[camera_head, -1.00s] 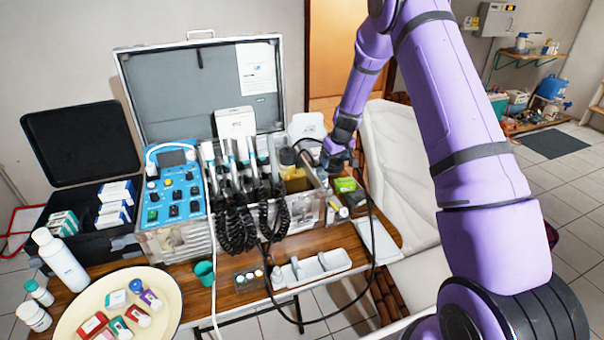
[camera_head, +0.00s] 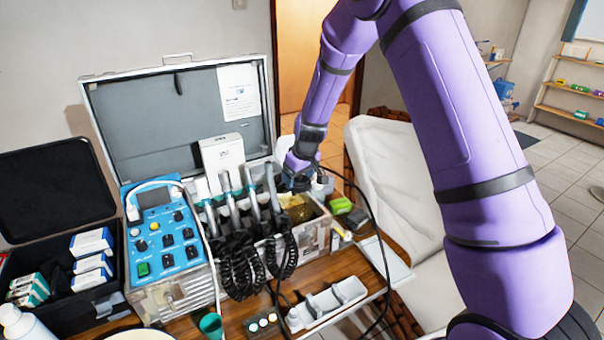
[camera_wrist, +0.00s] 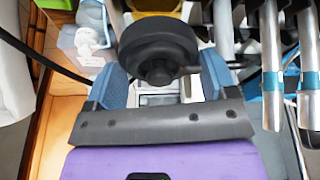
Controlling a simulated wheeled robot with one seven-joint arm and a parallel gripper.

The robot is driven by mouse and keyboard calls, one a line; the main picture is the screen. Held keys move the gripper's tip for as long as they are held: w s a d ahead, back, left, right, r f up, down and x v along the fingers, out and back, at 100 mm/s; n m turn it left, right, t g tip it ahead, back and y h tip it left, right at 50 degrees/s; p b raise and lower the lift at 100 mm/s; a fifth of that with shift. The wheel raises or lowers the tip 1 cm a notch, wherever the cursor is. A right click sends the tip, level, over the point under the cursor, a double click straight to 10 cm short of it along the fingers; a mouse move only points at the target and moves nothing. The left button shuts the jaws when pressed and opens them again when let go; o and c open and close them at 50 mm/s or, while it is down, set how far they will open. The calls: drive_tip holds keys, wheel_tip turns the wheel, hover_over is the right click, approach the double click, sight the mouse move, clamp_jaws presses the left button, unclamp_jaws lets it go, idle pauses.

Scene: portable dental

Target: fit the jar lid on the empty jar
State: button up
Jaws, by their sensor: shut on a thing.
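My gripper (camera_wrist: 160,85) has its blue fingers on either side of a black round lid with a central knob (camera_wrist: 158,48), and is shut on it. In the head view my gripper (camera_head: 297,180) is over the right part of the open equipment case, and the lid is hidden or too small to tell. A clear, pale container (camera_wrist: 90,40) stands at the upper left in the wrist view, apart from the lid. It may be the empty jar, but I cannot tell for sure. A pale vessel (camera_head: 322,185) shows just right of my gripper in the head view.
Handpieces with coiled black cords (camera_head: 245,240) crowd the left of my gripper. The blue control panel (camera_head: 163,235) is farther left. A green box (camera_head: 341,205) and a white tray (camera_head: 327,303) lie to the right and front. A black cable loops beside the case.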

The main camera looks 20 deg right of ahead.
drive_tip(key=shift+f, duration=1.1)
drive_tip(key=shift+f, duration=0.65)
drive_tip(key=shift+f, duration=0.9)
drive_tip(key=shift+f, duration=0.1)
drive_tip(key=shift+f, duration=0.35)
drive_tip(key=shift+f, duration=0.1)
idle(0.4)
drive_tip(key=o, duration=0.8)
drive_tip(key=shift+o, duration=0.2)
